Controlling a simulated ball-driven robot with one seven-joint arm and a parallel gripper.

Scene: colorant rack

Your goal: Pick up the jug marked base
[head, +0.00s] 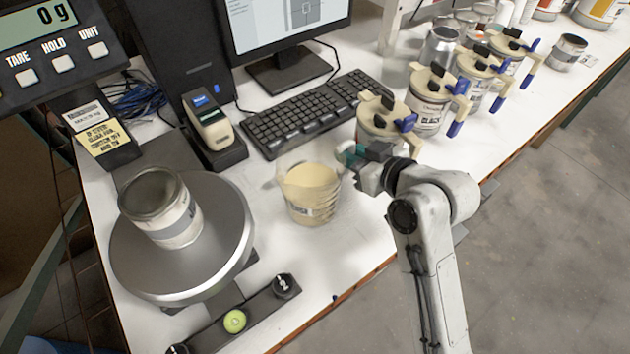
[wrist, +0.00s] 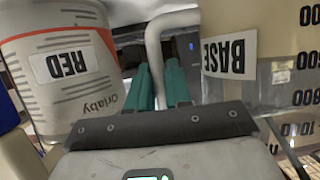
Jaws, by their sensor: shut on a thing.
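The jug marked base (head: 308,190) is cream-coloured and looks upright in the head view, at the middle of the white table. Its BASE label and volume marks show upside down on the jug (wrist: 232,55) in the wrist view. My gripper (head: 350,158) is at the jug's right side. In the wrist view the teal fingers of my gripper (wrist: 161,88) are shut on the jug's pale bent handle (wrist: 160,35). I cannot tell whether the jug's bottom touches the table.
A can labelled RED (wrist: 65,60) is close on the other side of my fingers. Several lidded cans with pouring handles, one marked BLACK (head: 428,108), stand in a row behind. A keyboard (head: 300,115) lies behind the jug. A scale (head: 135,255) bearing an open can (head: 175,225) is left.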

